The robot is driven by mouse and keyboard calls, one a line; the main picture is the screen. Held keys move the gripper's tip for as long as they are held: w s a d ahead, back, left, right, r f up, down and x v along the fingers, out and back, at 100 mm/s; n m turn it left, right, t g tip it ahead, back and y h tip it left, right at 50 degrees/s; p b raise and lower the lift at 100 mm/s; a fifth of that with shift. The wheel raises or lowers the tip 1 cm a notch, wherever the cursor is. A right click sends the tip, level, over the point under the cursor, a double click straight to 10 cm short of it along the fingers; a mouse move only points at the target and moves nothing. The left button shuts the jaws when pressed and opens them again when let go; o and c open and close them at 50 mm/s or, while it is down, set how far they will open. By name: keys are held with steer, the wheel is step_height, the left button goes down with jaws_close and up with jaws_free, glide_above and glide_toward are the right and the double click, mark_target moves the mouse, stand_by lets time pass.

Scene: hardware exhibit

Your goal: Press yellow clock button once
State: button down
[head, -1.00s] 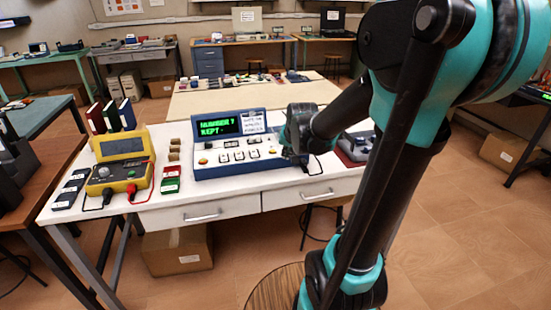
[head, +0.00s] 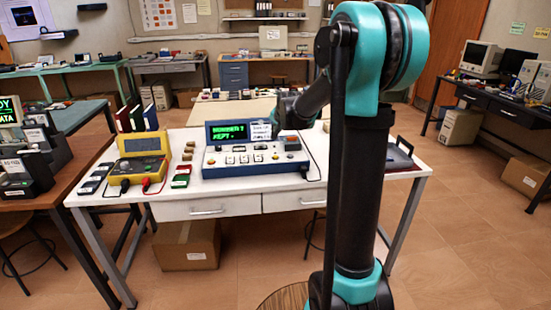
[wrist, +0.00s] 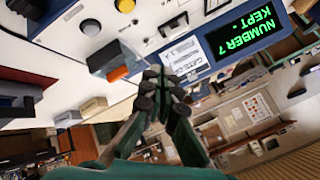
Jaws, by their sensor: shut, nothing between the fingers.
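A blue and white console (head: 228,172) stands on the white table, its screen (head: 231,132) lit with green text reading NUMBER 7 KEPT. In the wrist view the screen (wrist: 243,38) appears upside down. An orange-yellow button (wrist: 118,74) on a dark base sits beside what looks like a clear panel; its label is not readable, so I cannot tell whether it is the clock button. My gripper (wrist: 162,88) is shut and empty, its fingertips to the right of that button in the picture and seemingly apart from it. In the head view its fingertips are hidden.
A yellow meter (head: 142,165) with leads stands left of the console. Red and green blocks (head: 181,177) lie between them. A dark tray-like device (head: 396,157) is at the table's right end. A cardboard box (head: 187,244) is on the floor below.

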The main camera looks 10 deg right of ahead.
mark_target(276, 157)
steer(key=shift+f, duration=0.15)
steer(key=shift+f, duration=4.25)
steer(key=shift+f, duration=0.15)
steer(key=shift+f, duration=0.25)
steer(key=shift+f, duration=0.5)
steer(key=shift+r, duration=0.9)
